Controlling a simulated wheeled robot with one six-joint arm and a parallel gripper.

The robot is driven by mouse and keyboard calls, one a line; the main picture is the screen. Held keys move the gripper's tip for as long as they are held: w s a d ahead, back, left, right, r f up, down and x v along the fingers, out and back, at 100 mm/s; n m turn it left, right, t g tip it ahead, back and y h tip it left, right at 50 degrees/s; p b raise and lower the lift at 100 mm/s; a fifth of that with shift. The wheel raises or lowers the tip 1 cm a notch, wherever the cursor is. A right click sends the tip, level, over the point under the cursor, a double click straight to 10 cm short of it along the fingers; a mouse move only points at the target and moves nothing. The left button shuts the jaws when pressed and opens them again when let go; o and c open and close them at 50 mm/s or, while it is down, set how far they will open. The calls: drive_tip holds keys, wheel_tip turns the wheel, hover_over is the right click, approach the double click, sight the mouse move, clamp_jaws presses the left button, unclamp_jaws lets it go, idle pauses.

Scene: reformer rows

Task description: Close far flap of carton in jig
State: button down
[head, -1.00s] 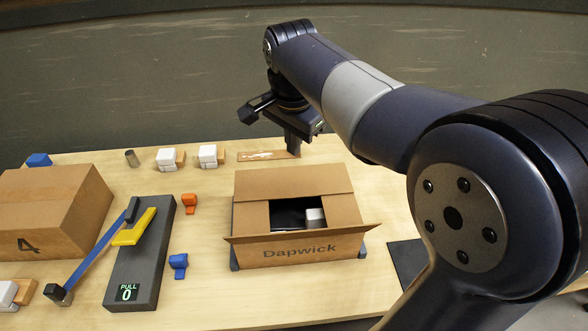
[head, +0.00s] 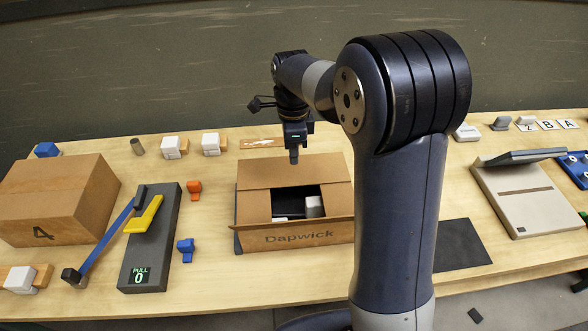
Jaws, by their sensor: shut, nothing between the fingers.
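The brown carton marked Dapwick (head: 299,238) sits in its dark jig, partly hidden at right by my arm. Its far flap (head: 280,172) is a broad panel behind the opening; I cannot tell its exact angle. The left side flap (head: 253,206) is folded inward, and the near flap sticks outward at the front. White and dark contents (head: 314,206) show through the opening. My gripper (head: 294,158) is shut and empty, pointing down at the far flap's back edge. I cannot tell whether it touches the flap.
A closed carton marked 4 (head: 45,205) and a grey lever unit (head: 150,245) with blue and yellow arms stand left. Orange (head: 194,188) and blue (head: 185,249) blocks lie between unit and carton. White blocks (head: 172,148) line the back. A dark mat (head: 455,245) lies right.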

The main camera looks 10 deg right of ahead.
sight(294, 184)
drive_tip(key=f, duration=0.6)
drive_tip(key=shift+s+p, duration=0.35)
drive_tip(key=shift+p, duration=0.05)
